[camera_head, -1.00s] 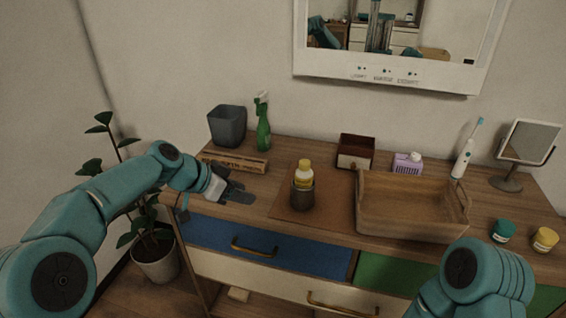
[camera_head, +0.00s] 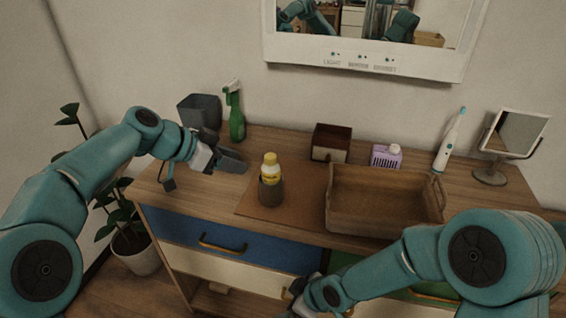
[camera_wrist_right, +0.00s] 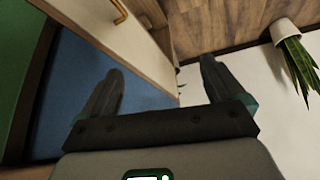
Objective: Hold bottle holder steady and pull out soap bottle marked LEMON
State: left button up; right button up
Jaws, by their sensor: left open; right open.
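The soap bottle (camera_head: 271,168) has a yellow cap and a yellow label; its lettering is too small to read. It stands upright in the dark round bottle holder (camera_head: 271,191), on a brown mat on the dresser top. My left gripper (camera_head: 238,162) is open and empty, to the left of the bottle and apart from it. My right gripper (camera_wrist_right: 160,85) is open and empty in the right wrist view, in front of the blue and cream drawers. In the head view my right wrist is low at the dresser's front, and its fingers are mostly hidden.
A wicker basket (camera_head: 385,219) stands right of the mat (camera_head: 252,205). A green spray bottle (camera_head: 235,115) and grey bin (camera_head: 199,111) stand back left.

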jog(key=w+a+r+n+t, duration=0.1)
jog(key=w+a+r+n, duration=0.15)
jog(key=r, duration=0.25)
jog(key=w+a+r+n+t, duration=0.1)
jog(key=w+r+n, duration=0.25)
jog(key=r, duration=0.25)
notch_tip(320, 180, up, 15)
jog(key=m+t+y, duration=0.3)
jog(key=m+t, duration=0.3)
jog(key=m, duration=0.4)
send_over(269, 183)
jog(key=s+d, duration=0.3)
jog(key=d, duration=0.1)
jog(key=shift+a, duration=0.15)
jog(key=shift+w+r, duration=0.15)
jog(key=shift+r, duration=0.05)
jog(key=shift+f, duration=0.3)
notch_tip(269, 183, down, 8)
jog(key=shift+r, duration=0.1)
jog(key=x, duration=0.7)
jog(key=shift+w, duration=0.15)
